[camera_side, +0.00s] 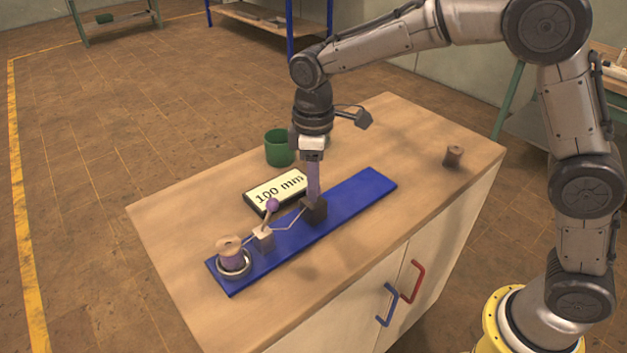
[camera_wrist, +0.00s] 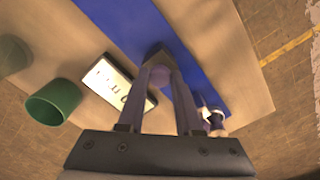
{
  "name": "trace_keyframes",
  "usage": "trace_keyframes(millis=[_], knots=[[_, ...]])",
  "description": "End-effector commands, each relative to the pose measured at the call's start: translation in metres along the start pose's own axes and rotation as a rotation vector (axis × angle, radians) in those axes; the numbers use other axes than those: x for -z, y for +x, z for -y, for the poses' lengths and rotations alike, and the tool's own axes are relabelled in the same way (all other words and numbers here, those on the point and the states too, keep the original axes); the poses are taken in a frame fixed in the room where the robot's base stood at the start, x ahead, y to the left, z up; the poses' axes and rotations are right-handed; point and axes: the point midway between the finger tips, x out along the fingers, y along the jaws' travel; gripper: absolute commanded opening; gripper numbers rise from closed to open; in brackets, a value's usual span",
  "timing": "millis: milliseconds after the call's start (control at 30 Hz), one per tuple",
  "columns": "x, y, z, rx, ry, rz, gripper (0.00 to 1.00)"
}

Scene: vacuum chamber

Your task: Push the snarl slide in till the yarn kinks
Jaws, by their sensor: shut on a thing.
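The snarl slide appears to be the dark block (camera_side: 317,212) on the blue board (camera_side: 355,192), right of the board's middle. My gripper (camera_side: 314,197) points down onto it, with its fingers shut on its top. The block shows between the fingertips in the wrist view (camera_wrist: 161,57). A pale block (camera_side: 264,238) with a purple-balled lever (camera_side: 272,205) stands to the left on the board. A thin pale strand (camera_side: 291,220), probably the yarn, runs bent between the two blocks. A spool of purple yarn (camera_side: 231,252) sits in a metal ring at the board's left end.
A display reading 100 mm (camera_side: 276,191) lies behind the board. A green cup (camera_side: 280,148) stands behind it. The front tabletop is clear.

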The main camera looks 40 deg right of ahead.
Motion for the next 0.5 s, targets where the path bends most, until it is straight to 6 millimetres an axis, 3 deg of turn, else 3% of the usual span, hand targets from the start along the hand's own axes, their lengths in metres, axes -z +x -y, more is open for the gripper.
trace_keyframes(millis=[500], knots=[[0.010, -0.001, 0.011, 0.000, 0.000, -0.001, 0.00]])
